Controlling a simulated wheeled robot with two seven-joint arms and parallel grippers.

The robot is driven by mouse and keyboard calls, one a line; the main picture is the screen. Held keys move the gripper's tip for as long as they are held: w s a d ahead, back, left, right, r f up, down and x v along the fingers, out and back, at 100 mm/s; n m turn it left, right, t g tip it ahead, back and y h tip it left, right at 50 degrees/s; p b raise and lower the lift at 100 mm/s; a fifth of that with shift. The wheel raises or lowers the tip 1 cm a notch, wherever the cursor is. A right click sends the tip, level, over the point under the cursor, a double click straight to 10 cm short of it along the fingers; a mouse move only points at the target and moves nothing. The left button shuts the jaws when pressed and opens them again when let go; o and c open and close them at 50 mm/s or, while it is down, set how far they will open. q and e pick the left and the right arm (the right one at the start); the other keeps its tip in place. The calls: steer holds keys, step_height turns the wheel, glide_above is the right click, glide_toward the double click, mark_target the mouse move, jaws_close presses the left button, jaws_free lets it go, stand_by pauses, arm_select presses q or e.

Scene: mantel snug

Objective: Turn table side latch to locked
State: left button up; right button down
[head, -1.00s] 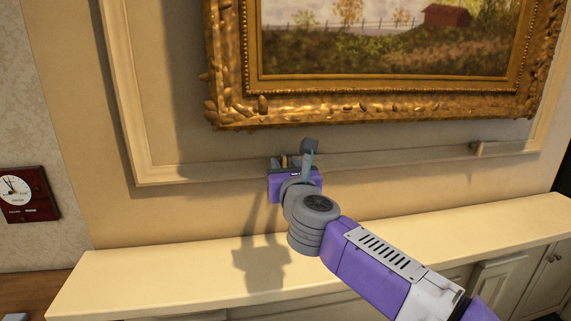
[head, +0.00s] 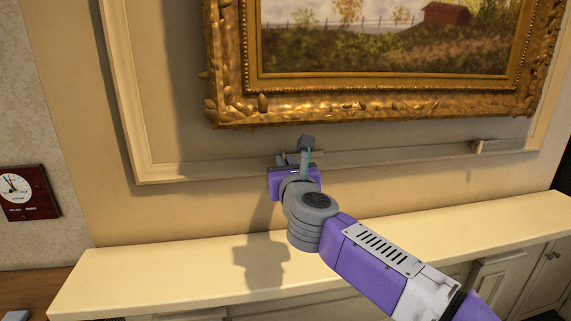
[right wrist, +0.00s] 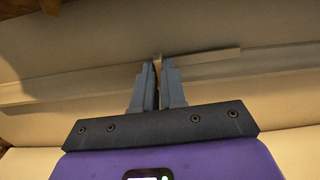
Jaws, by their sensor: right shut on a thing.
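The table side latch is a small pale wooden piece on the moulding below the gold picture frame, on the side toward the wooden table. Part of it (head: 317,156) shows just right of my right gripper (head: 291,160); the fingers and wrist hide the rest. In the right wrist view the fingers of my right gripper (right wrist: 158,80) are shut on a thin brown edge. A pale flat bar of the latch (right wrist: 208,61) sticks out to the right beyond them. My left gripper is not in view.
A similar latch (head: 481,147) sits farther right on the moulding. The gilded picture frame (head: 370,112) hangs just above. A cream mantel shelf (head: 160,273) runs below my arm, and its top looks clear. A clock (head: 27,193) hangs at left.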

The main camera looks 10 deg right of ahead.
steer(key=shift+a+f+n+p, duration=0.15)
steer(key=shift+n+p, duration=2)
steer(key=shift+n, duration=2.2)
steer(key=shift+a+f+n+p, duration=0.1)
steer(key=shift+n+p, duration=2.05)
steer(key=shift+n, duration=2.2)
steer(key=c, duration=1.2)
jaws_free()
steer(key=shift+s, duration=0.15)
steer(key=s+b, duration=0.1)
steer(key=s, duration=0.6)
steer(key=shift+s, duration=0.2)
